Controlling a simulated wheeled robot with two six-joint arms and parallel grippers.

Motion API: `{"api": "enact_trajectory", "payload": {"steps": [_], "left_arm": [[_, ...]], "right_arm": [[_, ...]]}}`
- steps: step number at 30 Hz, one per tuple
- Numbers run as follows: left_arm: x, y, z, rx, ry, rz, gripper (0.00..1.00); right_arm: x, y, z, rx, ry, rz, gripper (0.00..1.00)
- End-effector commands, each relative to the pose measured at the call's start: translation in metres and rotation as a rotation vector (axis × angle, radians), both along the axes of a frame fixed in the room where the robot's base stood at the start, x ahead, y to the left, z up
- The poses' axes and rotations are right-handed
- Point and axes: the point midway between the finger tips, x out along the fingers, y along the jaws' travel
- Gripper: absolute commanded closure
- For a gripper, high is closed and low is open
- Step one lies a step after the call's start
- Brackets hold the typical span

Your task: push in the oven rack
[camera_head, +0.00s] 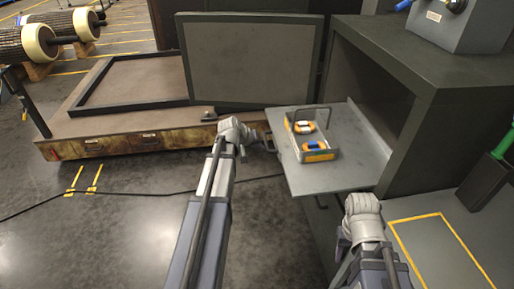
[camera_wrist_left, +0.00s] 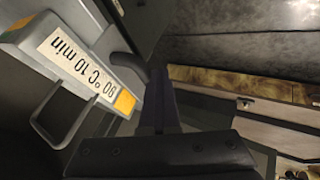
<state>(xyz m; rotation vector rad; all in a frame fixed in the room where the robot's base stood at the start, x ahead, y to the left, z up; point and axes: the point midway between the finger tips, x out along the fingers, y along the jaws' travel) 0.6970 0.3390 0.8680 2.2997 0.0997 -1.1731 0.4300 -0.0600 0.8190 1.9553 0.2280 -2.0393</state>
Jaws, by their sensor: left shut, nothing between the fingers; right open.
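The oven rack (camera_head: 350,178) is a flat grey shelf, drawn out of the dark oven (camera_head: 400,80) on the right. A carrier with a handle (camera_head: 318,155) stands on it, holding orange and blue parts. In the left wrist view the carrier's label (camera_wrist_left: 75,65) reads "90°C 10 min". My left gripper (camera_head: 268,143) is shut and empty, close to the rack's left edge; I cannot tell whether it touches. Its dark fingers (camera_wrist_left: 160,105) show beside the carrier in the left wrist view. My right gripper (camera_head: 360,205) is open by the rack's near right corner, its fingers mostly hidden.
The oven door (camera_head: 250,60) stands open, left of the cavity. A low cart (camera_head: 130,125) with a black frame is behind my left arm. A grey box (camera_head: 460,25) sits on the oven. A yellow-outlined surface (camera_head: 430,245) lies at the right.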

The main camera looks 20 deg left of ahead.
Motion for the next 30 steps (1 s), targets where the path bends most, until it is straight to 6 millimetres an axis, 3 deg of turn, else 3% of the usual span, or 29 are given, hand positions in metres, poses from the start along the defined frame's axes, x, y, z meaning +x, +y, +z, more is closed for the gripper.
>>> {"api": "enact_trajectory", "payload": {"steps": [8, 30], "left_arm": [[0.037, -0.054, 0.0, -0.002, -0.001, -0.008, 1.0], [0.153, -0.223, 0.0, -0.002, -0.002, -0.006, 1.0]], "right_arm": [[0.0, 0.0, 0.0, 0.0, 0.0, 0.0, 0.5], [0.0, 0.0, 0.0, 0.0, 0.0, 0.0, 0.5]]}}
